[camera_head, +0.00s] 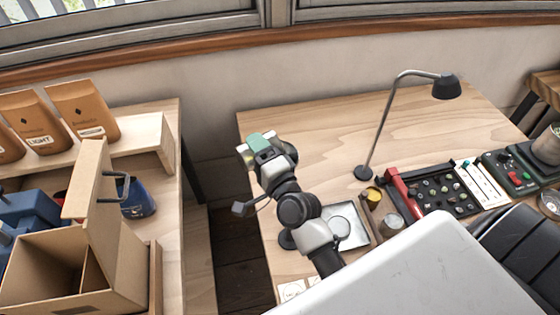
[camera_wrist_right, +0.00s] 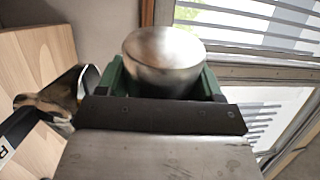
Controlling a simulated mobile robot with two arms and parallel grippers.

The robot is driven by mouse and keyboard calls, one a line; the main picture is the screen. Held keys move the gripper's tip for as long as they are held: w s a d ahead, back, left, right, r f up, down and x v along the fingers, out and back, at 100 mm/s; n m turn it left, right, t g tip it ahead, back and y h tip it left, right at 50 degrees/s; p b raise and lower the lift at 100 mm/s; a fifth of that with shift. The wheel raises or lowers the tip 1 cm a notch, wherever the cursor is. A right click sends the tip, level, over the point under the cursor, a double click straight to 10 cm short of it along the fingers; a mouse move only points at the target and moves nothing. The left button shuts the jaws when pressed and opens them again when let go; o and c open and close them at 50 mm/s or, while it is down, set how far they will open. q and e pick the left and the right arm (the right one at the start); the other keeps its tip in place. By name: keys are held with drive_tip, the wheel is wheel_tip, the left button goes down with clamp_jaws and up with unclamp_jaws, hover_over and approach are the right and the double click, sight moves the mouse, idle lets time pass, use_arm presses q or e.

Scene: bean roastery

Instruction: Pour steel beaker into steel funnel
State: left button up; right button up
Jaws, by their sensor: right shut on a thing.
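My right gripper (camera_head: 259,147), with green fingers, is raised over the left part of the wooden table. In the right wrist view it is shut on the steel beaker (camera_wrist_right: 163,48), a smooth round metal cup between the green fingers. The beaker's contents do not show. In the head view the beaker is mostly hidden by the gripper. I cannot clearly make out the steel funnel in the head view; my right arm covers part of the table there. A shiny metal piece (camera_wrist_right: 50,97) beside the gripper in the wrist view may be the funnel, but I cannot tell. My left gripper is not in view.
A desk lamp (camera_head: 446,87) stands on the table (camera_head: 310,118). A cardboard box (camera_head: 55,270) stands at left. The table's back is clear.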

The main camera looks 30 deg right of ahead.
drive_tip(key=shift+d+r+m+p, duration=0.25)
drive_tip(key=shift+r+m+p, duration=0.35)
drive_tip(key=shift+m, duration=0.4)
drive_tip(key=shift+w+d+r+m+h+p, duration=0.15)
drive_tip(key=shift+d+m+p, duration=0.1)
drive_tip(key=shift+m+p, duration=0.35)
drive_tip(key=shift+s+d+r+m+h+p, duration=0.1)
drive_tip(key=shift+d+r+m+h+p, duration=0.15)
drive_tip(key=shift+m, duration=0.55)
drive_tip(key=shift+w+d+r+m+h+p, duration=0.1)
drive_tip(key=shift+d+m+p, duration=0.15)
drive_tip(key=shift+m+p, duration=0.35)
idle(3.5)
